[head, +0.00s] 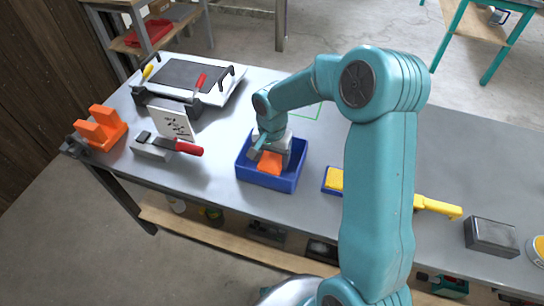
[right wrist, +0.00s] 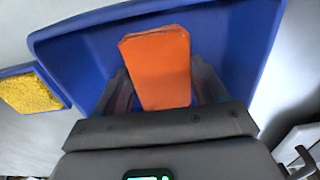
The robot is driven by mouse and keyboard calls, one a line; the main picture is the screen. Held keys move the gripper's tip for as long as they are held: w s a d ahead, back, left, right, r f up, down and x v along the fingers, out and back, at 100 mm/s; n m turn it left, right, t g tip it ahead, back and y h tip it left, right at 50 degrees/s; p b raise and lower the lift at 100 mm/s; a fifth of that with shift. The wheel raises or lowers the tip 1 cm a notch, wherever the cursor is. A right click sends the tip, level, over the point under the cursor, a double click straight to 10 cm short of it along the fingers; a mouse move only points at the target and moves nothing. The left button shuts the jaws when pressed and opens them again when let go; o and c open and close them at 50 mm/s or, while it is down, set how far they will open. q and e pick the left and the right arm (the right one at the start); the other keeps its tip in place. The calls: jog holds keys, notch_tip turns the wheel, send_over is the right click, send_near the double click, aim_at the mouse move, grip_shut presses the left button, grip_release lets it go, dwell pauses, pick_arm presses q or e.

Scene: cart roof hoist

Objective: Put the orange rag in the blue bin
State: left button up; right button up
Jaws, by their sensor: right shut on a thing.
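The blue bin (head: 254,178) stands on the grey workbench near its middle. The orange rag (head: 270,163) is within the bin's outline, below my right gripper (head: 268,152). In the right wrist view the rag (right wrist: 157,68) sits between the two dark fingers of the gripper (right wrist: 160,92), which are shut on it. The blue bin (right wrist: 90,45) surrounds it there. I cannot tell whether the rag touches the bin's floor. My left gripper is not in view.
A yellow sponge in a blue tray (head: 333,181) lies right of the bin. A red-handled clamp tool (head: 188,148), a small sign (head: 170,122) and an orange block (head: 100,128) stand to the left. A grey box (head: 491,236) sits far right.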

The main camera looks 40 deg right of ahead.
aim_at(272, 159)
jog(key=o, duration=1.1)
jog(key=shift+w+f, duration=0.1)
jog(key=shift+f, duration=0.1)
jog(key=shift+r, duration=0.1)
jog(key=shift+r+p, duration=0.25)
jog(key=shift+p, duration=0.05)
notch_tip(272, 159, up, 12)
jog(key=shift+f+p, duration=0.15)
jog(key=shift+p, duration=0.15)
